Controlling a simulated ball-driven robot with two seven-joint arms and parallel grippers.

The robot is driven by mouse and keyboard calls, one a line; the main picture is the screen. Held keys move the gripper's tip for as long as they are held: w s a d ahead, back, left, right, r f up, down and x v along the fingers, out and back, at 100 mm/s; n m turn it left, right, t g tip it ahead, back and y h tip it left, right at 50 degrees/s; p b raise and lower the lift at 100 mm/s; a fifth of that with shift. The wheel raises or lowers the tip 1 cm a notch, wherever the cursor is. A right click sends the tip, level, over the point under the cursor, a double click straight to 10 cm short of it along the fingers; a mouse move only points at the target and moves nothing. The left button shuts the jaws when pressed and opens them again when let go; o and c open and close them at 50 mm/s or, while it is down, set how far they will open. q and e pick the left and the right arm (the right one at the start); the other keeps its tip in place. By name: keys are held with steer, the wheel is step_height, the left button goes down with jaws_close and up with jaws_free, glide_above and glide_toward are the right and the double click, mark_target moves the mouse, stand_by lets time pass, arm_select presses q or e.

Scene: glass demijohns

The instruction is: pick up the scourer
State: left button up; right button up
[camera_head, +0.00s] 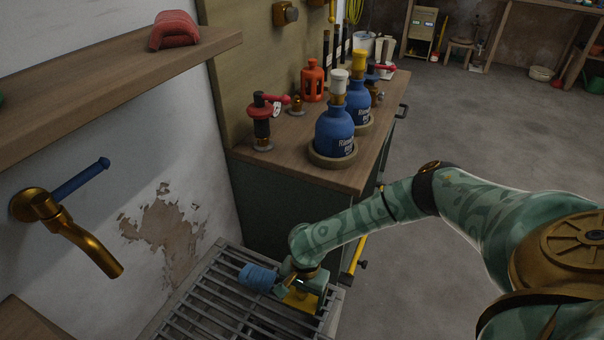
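A blue ribbed piece (258,277), which looks like the scourer, is at the metal grating (190,312) in the lower middle. My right gripper (286,283) is low over the grating, just right of the blue piece and very close to it or touching it. A yellow part (301,301) shows under the gripper; I cannot tell if it is a finger or a separate thing. The fingers are small and partly hidden, so their grip is unclear. My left gripper is out of view.
A wooden-topped cabinet (305,180) behind the grating holds blue bottles (334,133), a red lantern-like thing (313,80) and a red-handled tool (263,125). A brass tap (85,245) juts from the left wall, below a shelf (110,80) with a red object (174,30). Open floor lies right.

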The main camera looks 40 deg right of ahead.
steer(key=shift+r, duration=0.1)
steer(key=shift+r+p, duration=0.3)
step_height(320, 180, up, 3)
steer(key=shift+f+p, duration=0.1)
steer(key=shift+p, duration=0.8)
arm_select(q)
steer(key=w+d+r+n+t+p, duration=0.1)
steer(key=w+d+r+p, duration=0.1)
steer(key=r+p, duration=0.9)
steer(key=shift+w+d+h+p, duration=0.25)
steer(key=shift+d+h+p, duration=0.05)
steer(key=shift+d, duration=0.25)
arm_select(e)
steer(key=s+r, duration=0.9)
steer(key=s, duration=0.5)
steer(key=shift+d+r, duration=0.15)
steer(key=shift+d, duration=0.1)
steer(key=shift+o, duration=0.5)
